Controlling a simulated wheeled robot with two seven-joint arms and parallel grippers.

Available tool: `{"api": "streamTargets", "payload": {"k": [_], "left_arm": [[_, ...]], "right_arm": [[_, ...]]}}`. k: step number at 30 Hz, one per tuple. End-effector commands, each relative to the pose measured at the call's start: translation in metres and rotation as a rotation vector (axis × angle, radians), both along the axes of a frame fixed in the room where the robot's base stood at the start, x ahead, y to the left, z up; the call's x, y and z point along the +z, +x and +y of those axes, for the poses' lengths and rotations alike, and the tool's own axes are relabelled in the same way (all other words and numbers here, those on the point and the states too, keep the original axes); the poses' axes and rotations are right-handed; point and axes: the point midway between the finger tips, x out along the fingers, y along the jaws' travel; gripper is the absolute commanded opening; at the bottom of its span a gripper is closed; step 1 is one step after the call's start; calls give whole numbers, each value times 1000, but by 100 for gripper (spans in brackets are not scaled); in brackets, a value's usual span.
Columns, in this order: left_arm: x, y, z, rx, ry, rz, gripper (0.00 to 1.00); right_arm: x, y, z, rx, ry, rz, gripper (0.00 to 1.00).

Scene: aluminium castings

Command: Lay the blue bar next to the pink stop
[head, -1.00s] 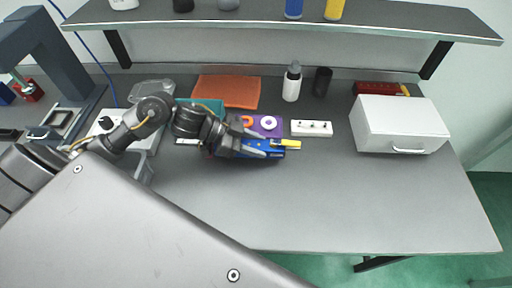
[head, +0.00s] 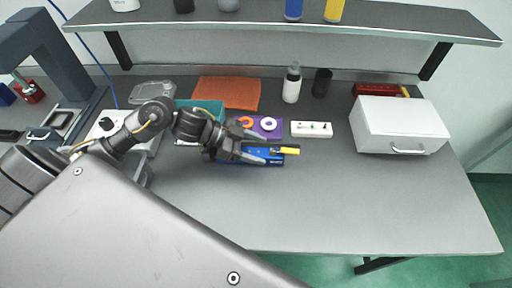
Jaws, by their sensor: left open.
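A blue bar-like object (head: 274,158) lies on the grey bench, partly hidden by my left gripper. A short yellow piece (head: 290,151) shows at its right end. My left gripper (head: 266,152) is open with its fingers pointing right, over the blue object; I cannot tell whether they touch it. No clearly pink stop can be made out; a purple plate (head: 273,134) with an orange and a white ring lies just behind the blue object. My right gripper is not in view.
A white block with dark knobs (head: 311,129) lies right of the purple plate. A white drawer box (head: 385,138) stands at the right. A white bottle (head: 292,84), a dark cup (head: 322,83) and an orange mat (head: 227,92) are behind. The front bench is clear.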

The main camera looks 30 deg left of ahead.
Motion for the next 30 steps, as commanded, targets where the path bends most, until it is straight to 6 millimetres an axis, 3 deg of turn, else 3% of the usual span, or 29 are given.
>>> {"api": "streamTargets", "payload": {"k": [7, 19, 30], "left_arm": [[16, 1, 1, 2, 2, -5, 58], [51, -35, 72, 1, 7, 3, 58], [69, -46, 94, 1, 1, 0, 58]], "right_arm": [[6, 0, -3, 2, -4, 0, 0], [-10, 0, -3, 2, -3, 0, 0], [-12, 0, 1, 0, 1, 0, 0]]}}
